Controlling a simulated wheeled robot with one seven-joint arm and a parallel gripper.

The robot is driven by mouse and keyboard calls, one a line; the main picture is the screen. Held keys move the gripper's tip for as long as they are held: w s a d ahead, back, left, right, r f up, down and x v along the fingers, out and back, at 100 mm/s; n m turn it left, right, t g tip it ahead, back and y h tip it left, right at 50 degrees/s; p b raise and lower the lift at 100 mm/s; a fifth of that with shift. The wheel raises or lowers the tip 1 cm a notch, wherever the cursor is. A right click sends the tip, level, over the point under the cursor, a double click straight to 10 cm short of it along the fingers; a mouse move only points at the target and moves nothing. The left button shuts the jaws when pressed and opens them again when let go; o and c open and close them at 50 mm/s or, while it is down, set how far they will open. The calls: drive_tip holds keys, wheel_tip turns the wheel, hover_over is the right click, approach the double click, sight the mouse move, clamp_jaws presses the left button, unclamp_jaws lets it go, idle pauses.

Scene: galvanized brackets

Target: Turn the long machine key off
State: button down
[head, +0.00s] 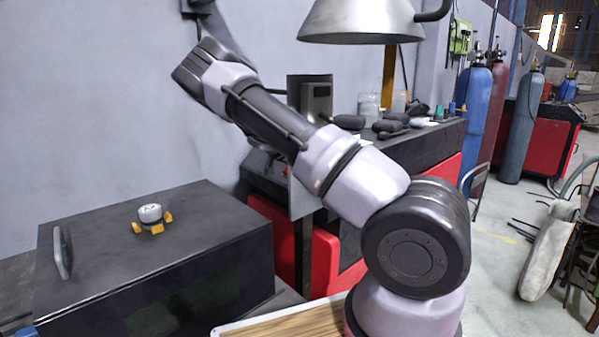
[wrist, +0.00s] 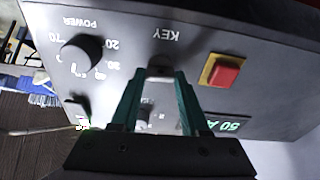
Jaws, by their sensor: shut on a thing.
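A dark grey machine panel (wrist: 225,45) fills the wrist view and appears upside down, with the word KEY printed on it. My gripper (wrist: 161,73) has its teal fingers closed in on the small grey key (wrist: 160,62) just by that label. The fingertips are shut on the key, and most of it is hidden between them. Its exact angle cannot be told. A small pale cylindrical part (wrist: 143,115) shows between the fingers, nearer the palm. In the head view my gripper is hidden and the key cannot be made out.
The panel also has a black power dial (wrist: 82,54), a red button on a yellow base (wrist: 221,70) and a green display (wrist: 233,125). A metal lamp hood (head: 360,20) hangs above.

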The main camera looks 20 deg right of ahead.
drive_tip(key=n, duration=0.8)
drive_tip(key=shift+n+t+y, duration=0.3)
drive_tip(key=n, duration=0.4)
drive_tip(key=shift+w+n+y, duration=0.1)
drive_tip(key=shift+n+y, duration=0.2)
drive_tip(key=shift+n, duration=0.1)
drive_tip(key=shift+a+n, duration=0.1)
drive_tip(key=shift+n, duration=2)
drive_tip(key=shift+c, duration=2)
unclamp_jaws()
drive_tip(key=v, duration=1)
drive_tip(key=shift+s+r, duration=0.2)
drive_tip(key=shift+r, duration=0.2)
